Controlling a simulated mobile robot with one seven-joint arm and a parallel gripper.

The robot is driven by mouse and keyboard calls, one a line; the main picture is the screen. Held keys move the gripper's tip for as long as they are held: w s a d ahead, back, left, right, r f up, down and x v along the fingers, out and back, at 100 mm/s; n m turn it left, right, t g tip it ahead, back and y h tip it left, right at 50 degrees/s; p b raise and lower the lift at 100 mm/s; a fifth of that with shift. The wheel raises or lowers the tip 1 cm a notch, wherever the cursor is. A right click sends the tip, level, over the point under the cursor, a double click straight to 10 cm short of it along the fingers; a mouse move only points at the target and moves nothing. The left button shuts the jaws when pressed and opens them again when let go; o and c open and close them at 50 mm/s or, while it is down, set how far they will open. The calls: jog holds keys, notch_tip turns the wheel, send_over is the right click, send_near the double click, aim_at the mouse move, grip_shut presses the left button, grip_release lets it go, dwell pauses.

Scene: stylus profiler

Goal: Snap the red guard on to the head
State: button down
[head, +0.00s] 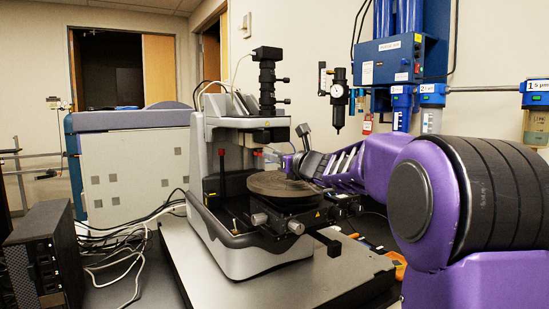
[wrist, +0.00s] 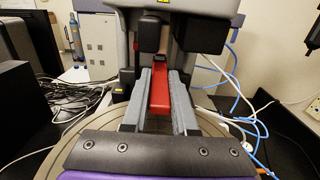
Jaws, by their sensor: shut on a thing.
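The red guard (wrist: 160,92) is a long narrow red piece. It lies lengthwise between the two grey fingers of my gripper (wrist: 160,75) in the wrist view, and the gripper is shut on it. Its far end reaches towards the profiler's head (wrist: 153,33), a dark block hanging under the bridge. I cannot tell whether the two touch. In the head view, my gripper (head: 274,157) is at the right side of the profiler, above the round stage and below the head (head: 262,135). The guard is small and mostly hidden there.
The round ribbed stage (head: 283,186) lies below my gripper. Dark blocks (wrist: 198,46) hang beside the head. A microscope tube (head: 267,82) rises above the bridge. Blue hoses and cables (wrist: 240,95) run at the right in the wrist view.

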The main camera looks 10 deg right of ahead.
jog(key=shift+r+p, duration=0.35)
jog(key=shift+r, duration=0.15)
jog(key=shift+f, duration=0.1)
dwell(0.3)
jog(key=c, duration=0.6)
grip_release()
jog(key=shift+c, duration=0.5)
jog(key=shift+s+d, duration=0.1)
jog(key=shift+s, duration=0.15)
jog(key=shift+b+v, duration=1.15)
jog(key=shift+v, duration=2.6)
jog(key=shift+s, duration=0.1)
